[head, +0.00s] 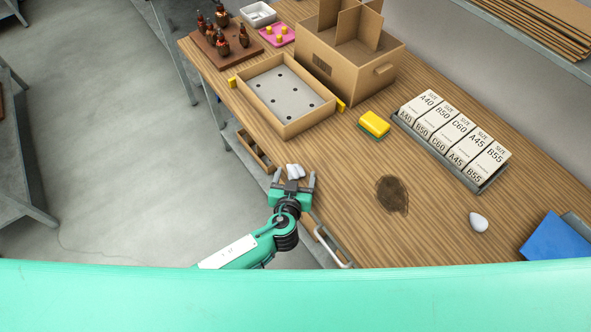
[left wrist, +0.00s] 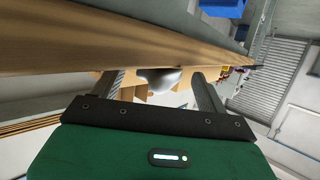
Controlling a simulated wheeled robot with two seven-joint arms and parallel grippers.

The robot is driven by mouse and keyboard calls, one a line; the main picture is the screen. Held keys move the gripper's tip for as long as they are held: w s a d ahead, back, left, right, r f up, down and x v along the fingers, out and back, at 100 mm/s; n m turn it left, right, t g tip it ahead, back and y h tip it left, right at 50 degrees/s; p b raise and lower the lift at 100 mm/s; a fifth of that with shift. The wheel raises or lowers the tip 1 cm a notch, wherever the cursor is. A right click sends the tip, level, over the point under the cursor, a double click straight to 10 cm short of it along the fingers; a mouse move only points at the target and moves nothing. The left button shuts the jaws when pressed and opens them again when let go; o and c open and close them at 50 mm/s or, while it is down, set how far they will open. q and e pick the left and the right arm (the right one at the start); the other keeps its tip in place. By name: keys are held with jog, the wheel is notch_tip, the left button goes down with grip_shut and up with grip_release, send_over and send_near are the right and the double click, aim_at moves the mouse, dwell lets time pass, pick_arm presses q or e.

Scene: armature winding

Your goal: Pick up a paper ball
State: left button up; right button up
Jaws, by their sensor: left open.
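A small whitish crumpled paper ball (head: 295,170) is at the front edge of the wooden table, between the fingers of my left gripper (head: 294,178). In the left wrist view the paper ball (left wrist: 160,76) shows between the two spread fingers, with the left gripper (left wrist: 158,85) open around it. I cannot tell if a finger touches it. A second white, rounded lump (head: 478,221) lies on the right part of the table, apart from the gripper. My right gripper is not in view.
A shallow box with a perforated grey floor (head: 260,78) and a divided cardboard box (head: 365,65) stand behind. A yellow-green sponge (head: 374,124), a tray of labelled boxes (head: 452,137) and a blue object (head: 555,238) lie to the right. A dark stain (head: 392,195) marks the tabletop. A metal handle (head: 333,248) juts from the front edge.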

pick_arm(q)
jog(key=c, duration=1.1)
jog(key=shift+c, duration=0.4)
